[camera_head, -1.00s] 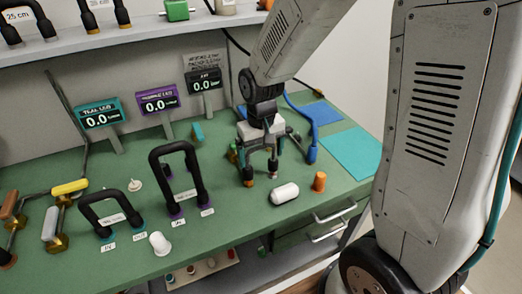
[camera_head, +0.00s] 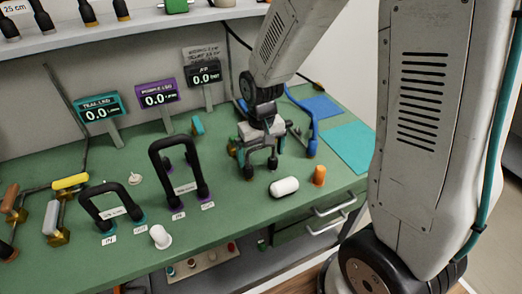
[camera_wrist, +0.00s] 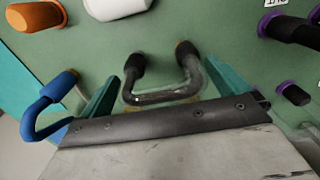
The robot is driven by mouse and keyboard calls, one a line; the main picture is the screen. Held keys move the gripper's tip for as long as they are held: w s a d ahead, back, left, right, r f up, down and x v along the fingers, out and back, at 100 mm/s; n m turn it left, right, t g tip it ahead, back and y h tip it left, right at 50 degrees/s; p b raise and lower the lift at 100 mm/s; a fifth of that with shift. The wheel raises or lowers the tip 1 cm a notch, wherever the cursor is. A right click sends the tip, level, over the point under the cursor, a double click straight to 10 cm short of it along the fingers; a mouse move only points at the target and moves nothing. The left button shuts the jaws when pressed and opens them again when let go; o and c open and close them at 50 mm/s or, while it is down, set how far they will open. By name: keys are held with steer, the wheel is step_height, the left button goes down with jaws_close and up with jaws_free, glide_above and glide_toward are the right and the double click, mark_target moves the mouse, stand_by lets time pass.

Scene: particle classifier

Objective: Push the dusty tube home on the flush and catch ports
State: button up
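The dusty tube (camera_wrist: 160,97) is a dark U-shaped tube with a greyish, worn-looking bend and black ends. In the wrist view it lies between the teal fingers of my gripper (camera_wrist: 162,72), with its two ends toward the green bench. The fingers stand wide apart, one beyond each side of the tube, with a visible gap at the left. In the head view my gripper (camera_head: 262,148) is right over the tube, and the tube's black ends (camera_head: 273,163) show below it. The ports under the ends are mostly hidden, so I cannot tell how deep the ends sit.
A blue hose (camera_head: 312,135) is at the right. A tall black U-tube (camera_head: 178,170) stands to the left, with three readouts behind, including the purple one (camera_head: 158,95). Teal and blue mats lie right.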

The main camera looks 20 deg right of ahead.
steer(key=shift+r, duration=0.1)
step_height(320, 180, up, 8)
steer(key=shift+f, duration=0.2)
stand_by(0.6)
steer(key=s+d+r, duration=0.1)
steer(key=s+r, duration=0.3)
steer(key=s, duration=0.3)
steer(key=s+d+r+t, duration=0.1)
steer(key=s+r, duration=0.3)
steer(key=s, duration=0.3)
steer(key=s+d+r, duration=0.1)
steer(key=s+r, duration=0.3)
steer(key=s, duration=0.3)
steer(key=shift+s+r, duration=0.35)
steer(key=shift+c, duration=0.3)
stand_by(0.3)
